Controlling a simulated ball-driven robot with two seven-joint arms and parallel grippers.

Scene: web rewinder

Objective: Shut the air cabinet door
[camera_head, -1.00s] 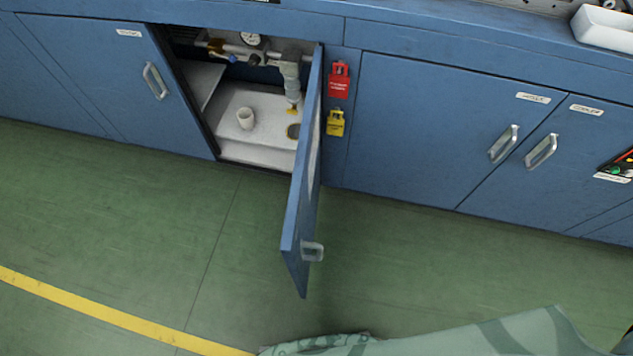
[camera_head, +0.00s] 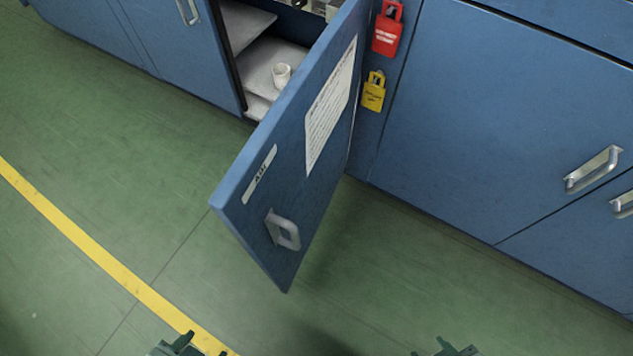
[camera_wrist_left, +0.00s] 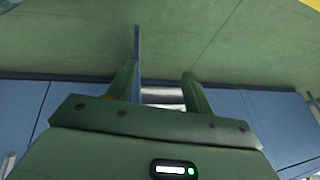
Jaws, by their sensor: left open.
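The blue air cabinet door (camera_head: 300,150) stands open, swung out over the floor, in the head view. Its outer face bears an AIR label (camera_head: 260,175), a paper sheet and a metal handle (camera_head: 283,230) near the free edge. My left gripper (camera_head: 185,346) shows only in part at the bottom edge, below and apart from the door. My right gripper (camera_head: 447,348) is mostly cut off at the bottom.
The open cabinet shows a pale shelf with a white cup (camera_head: 281,75). A red tag (camera_head: 387,28) and a yellow tag (camera_head: 374,91) hang right of the door. Closed blue cabinets flank it. The green floor (camera_head: 370,270) before the door is clear.

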